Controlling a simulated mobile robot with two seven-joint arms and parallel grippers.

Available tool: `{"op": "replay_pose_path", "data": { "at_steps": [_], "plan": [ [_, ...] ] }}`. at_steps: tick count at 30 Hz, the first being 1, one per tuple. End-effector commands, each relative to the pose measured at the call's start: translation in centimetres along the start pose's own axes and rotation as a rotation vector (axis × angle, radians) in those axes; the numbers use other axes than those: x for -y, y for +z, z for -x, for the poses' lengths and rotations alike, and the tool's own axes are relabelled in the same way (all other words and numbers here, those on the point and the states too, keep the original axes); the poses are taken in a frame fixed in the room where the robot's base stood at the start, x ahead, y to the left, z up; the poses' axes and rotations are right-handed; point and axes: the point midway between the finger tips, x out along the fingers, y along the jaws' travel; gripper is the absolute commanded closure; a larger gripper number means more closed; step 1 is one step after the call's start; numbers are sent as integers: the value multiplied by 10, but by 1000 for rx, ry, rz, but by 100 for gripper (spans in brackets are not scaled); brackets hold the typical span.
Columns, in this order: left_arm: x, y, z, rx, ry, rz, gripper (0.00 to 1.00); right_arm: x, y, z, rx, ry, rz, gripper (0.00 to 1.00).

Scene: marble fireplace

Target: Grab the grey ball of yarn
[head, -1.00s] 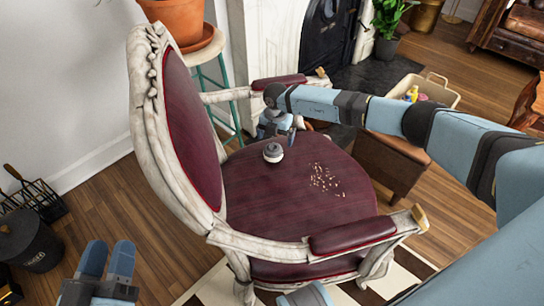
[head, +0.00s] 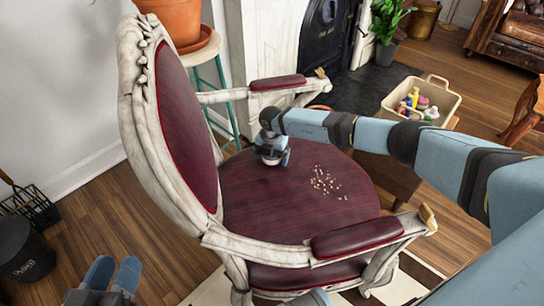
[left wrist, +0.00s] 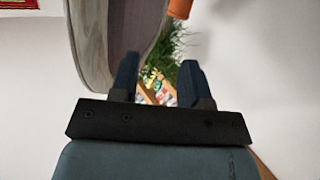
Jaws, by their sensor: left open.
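The grey ball of yarn (head: 271,158) sits on the dark red seat of the chair (head: 300,220), toward the backrest side, and is partly covered by my right gripper. My right gripper (head: 272,153) points down at the ball, with its fingers around it. Whether the fingers are pressed on the ball cannot be told. My left gripper (head: 113,274) is open and empty at the bottom left, beside the chair and away from the ball. Its two spread fingers also show in the left wrist view (left wrist: 160,80).
Pale crumbs (head: 324,181) lie on the seat. The chair's carved backrest (head: 180,115) and padded armrests (head: 355,238) border the seat. A bin of bottles (head: 421,101) stands beyond, near the fireplace (head: 325,40). A dark bucket (head: 24,250) stands at left.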

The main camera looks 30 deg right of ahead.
Motion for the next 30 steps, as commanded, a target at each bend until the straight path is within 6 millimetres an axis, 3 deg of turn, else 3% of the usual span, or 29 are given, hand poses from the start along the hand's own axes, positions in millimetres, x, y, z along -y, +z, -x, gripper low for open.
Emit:
{"op": "replay_pose_path", "data": {
  "at_steps": [1, 6, 14, 20, 30],
  "plan": [
    [0, 0, 0, 0, 0, 0, 57, 0, 0, 0, 0, 0, 0, 18],
    [0, 0, 0, 0, 0, 0, 57, 0, 0, 0, 0, 0, 0, 56],
    [0, 0, 0, 0, 0, 0, 57, 0, 0, 1, 0, 1, 0, 56],
    [-1, -7, 0, -12, -1, -1, 57, 0, 1, 12, 1, 2, 0, 56],
    [-7, -46, 5, -138, -15, -2, 57, 0, 1, 76, 2, 2, 1, 56]
  ]
}}
